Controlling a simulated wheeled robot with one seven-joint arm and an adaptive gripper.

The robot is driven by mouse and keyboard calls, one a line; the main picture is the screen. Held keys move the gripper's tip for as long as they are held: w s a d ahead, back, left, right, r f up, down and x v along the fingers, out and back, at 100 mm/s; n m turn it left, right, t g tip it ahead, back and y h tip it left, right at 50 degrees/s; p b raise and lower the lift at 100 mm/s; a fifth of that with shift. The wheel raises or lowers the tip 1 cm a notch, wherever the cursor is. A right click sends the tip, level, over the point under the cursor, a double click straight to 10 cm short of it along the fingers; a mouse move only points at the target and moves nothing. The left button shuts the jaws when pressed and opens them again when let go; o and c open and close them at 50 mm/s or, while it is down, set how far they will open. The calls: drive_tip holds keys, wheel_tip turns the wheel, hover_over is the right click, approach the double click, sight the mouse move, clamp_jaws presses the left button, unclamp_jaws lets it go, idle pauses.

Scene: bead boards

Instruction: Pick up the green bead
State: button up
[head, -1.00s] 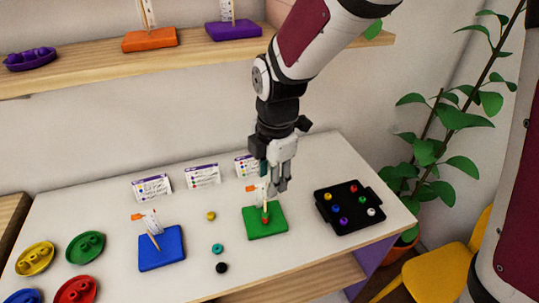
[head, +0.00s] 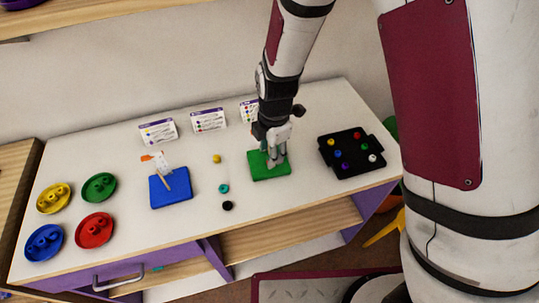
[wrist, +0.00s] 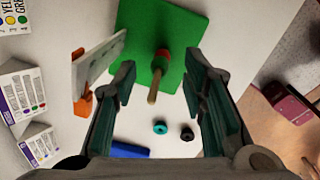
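The green board (head: 283,174) lies on the table with an upright wooden peg (wrist: 153,96). A red bead (wrist: 163,52) sits low on the peg, with what looks like a green bead (wrist: 161,65) just above it. Another green bead (head: 364,146) lies in the black tray (head: 325,152). My gripper (head: 276,165) is over the green board. In the wrist view my gripper (wrist: 162,88) is open, its fingers apart on either side of the peg and not touching it. In the head view my gripper hides the peg.
A white flag with an orange clip (wrist: 82,97) stands beside my left finger. A blue board (head: 171,196) and several coloured dishes are farther left. Cards stand behind.

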drive_tip(key=shift+f, duration=0.55)
drive_tip(key=c, duration=0.8)
drive_tip(key=shift+w+r, duration=0.1)
wheel_tip(320, 180, up, 10)
drive_tip(key=shift+f+b, duration=0.1)
drive_tip(key=shift+b, duration=0.25)
